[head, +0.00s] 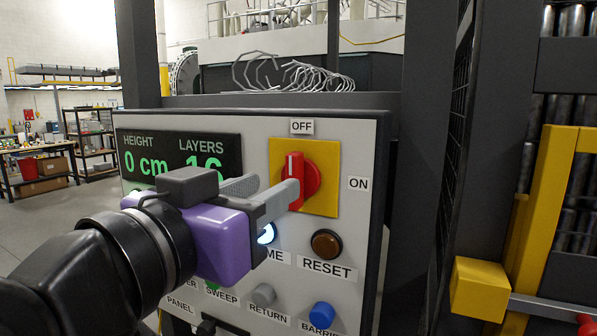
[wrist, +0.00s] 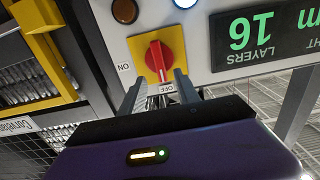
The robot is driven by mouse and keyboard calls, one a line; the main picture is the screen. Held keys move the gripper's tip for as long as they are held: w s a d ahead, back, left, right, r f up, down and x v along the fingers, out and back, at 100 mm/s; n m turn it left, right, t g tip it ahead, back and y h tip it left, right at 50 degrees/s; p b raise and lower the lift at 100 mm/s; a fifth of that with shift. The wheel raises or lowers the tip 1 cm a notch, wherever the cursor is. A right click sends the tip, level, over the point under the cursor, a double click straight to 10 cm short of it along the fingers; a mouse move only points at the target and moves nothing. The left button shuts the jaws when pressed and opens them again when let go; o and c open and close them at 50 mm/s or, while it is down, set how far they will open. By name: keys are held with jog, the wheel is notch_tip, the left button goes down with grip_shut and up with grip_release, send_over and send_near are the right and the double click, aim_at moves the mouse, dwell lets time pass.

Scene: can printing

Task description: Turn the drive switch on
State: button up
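The drive switch is a red rotary knob (head: 312,180) on a yellow plate (head: 319,155) at the panel's upper right. Its raised handle and white mark point up at the OFF label (head: 302,127); the ON label (head: 358,184) is to the right. My gripper (head: 273,186) is in front of the panel, its fingers reaching to the knob's left side and hiding part of it. In the wrist view, where the panel appears upside down, the knob (wrist: 155,58) shows between and just beyond the open fingers (wrist: 160,80). Nothing is held. I cannot tell whether a finger touches the handle.
A display (head: 180,158) reads 0 cm and 16 layers. Below the switch are a brown RESET button (head: 326,244), a lit button (head: 266,234) partly behind my gripper, and a blue button (head: 322,315). A dark post and yellow frame (head: 552,180) stand to the right.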

aim_at(290, 175)
jog(key=p+x, duration=0.2)
jog(key=x, duration=0.3)
jog(key=shift+r, duration=0.15)
jog(key=shift+w+d, duration=0.2)
jog(key=shift+w, duration=0.45)
grip_shut()
